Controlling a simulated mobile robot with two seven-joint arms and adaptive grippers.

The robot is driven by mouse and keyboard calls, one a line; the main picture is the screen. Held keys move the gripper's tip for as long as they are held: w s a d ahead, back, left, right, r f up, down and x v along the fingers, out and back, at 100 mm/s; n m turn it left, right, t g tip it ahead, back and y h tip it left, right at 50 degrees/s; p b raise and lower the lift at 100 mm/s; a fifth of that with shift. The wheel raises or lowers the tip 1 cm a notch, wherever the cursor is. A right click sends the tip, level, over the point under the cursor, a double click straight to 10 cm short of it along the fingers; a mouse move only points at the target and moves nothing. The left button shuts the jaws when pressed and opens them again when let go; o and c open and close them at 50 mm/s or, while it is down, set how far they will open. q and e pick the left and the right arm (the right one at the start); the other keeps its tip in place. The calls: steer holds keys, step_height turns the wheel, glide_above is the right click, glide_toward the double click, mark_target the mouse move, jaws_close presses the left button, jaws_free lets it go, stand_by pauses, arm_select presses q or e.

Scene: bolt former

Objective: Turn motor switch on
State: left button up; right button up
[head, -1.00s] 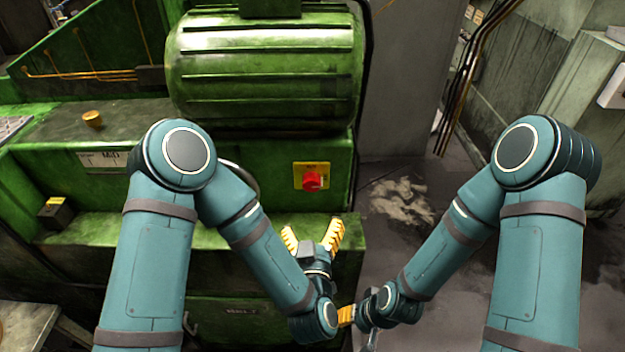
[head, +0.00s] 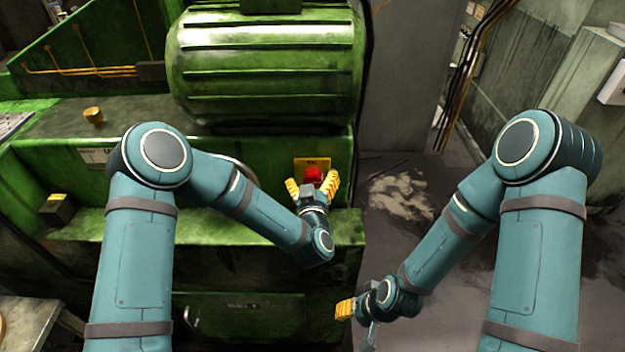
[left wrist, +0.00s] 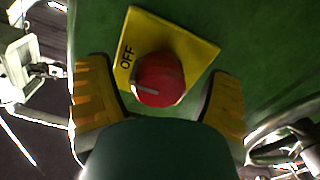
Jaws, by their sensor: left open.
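The motor switch is a red knob (head: 313,174) on a yellow plate (head: 312,162) on the green machine's front panel. In the left wrist view the red knob (left wrist: 159,79) has a pale pointer line, and the yellow plate (left wrist: 185,45) reads OFF. The pointer lies toward the lower left of the knob, on the OFF side. My left gripper (head: 312,186) is open in front of the switch, its yellow fingers on either side of the knob; I cannot tell whether they touch it. My right gripper (head: 345,309) hangs low at the right, partly hidden; its jaw opening does not show clearly.
A ribbed green motor housing (head: 264,65) sits above the switch panel. A green ledge (head: 220,228) juts out below it. A small yellow-topped box (head: 56,201) stands at the left. The floor (head: 420,190) to the right is open.

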arm_select(q)
steer(key=c, duration=1.2)
